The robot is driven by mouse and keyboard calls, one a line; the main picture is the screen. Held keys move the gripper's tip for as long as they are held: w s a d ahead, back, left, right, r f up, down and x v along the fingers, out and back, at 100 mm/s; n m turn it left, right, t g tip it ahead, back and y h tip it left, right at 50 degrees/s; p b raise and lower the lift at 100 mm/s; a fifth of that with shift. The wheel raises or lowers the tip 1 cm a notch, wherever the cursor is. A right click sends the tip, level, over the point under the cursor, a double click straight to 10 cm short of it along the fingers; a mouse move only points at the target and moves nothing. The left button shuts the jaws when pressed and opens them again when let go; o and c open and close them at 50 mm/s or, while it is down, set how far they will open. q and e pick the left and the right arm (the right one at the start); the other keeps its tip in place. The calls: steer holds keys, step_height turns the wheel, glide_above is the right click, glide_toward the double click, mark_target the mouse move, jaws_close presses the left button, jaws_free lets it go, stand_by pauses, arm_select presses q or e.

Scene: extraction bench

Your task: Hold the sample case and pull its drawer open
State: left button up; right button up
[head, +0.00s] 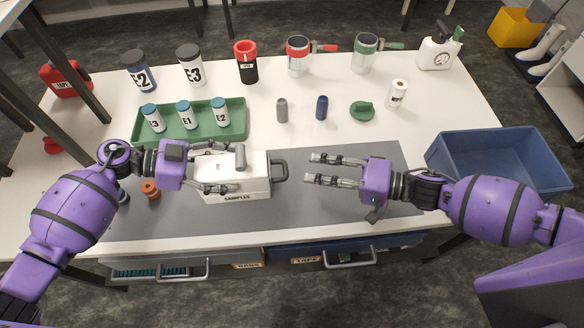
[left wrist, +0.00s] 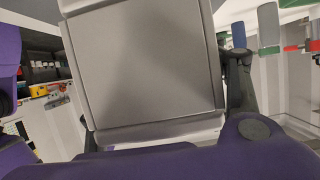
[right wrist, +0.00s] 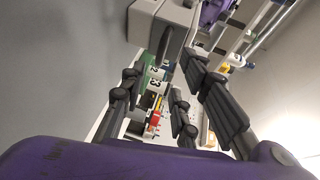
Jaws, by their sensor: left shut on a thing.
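The white sample case (head: 236,198), labelled SAMPLES, stands on the grey mat. Its dark drawer handle (head: 283,170) sticks out of its right side; the drawer looks closed. My left gripper (head: 222,168) is shut on the case from the left, with one finger along the far side and one along the near side. In the left wrist view a broad grey face of the case (left wrist: 145,65) lies between the fingers. My right gripper (head: 312,168) is open and empty, a short gap right of the handle and pointing at it. The handle also shows in the right wrist view (right wrist: 168,45).
A green tray (head: 238,135) with several blue-capped bottles stands behind the case. Grey (head: 282,111) and blue (head: 321,108) cylinders and a green item (head: 362,112) lie beyond. A blue bin (head: 500,150) is at right. An orange-brown item (head: 150,188) stands left. The mat right of the handle is clear around my right gripper.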

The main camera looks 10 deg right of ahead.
steer(key=x, duration=0.7)
steer(key=shift+a+f, duration=0.1)
jaws_close()
steer(key=shift+f, duration=0.1)
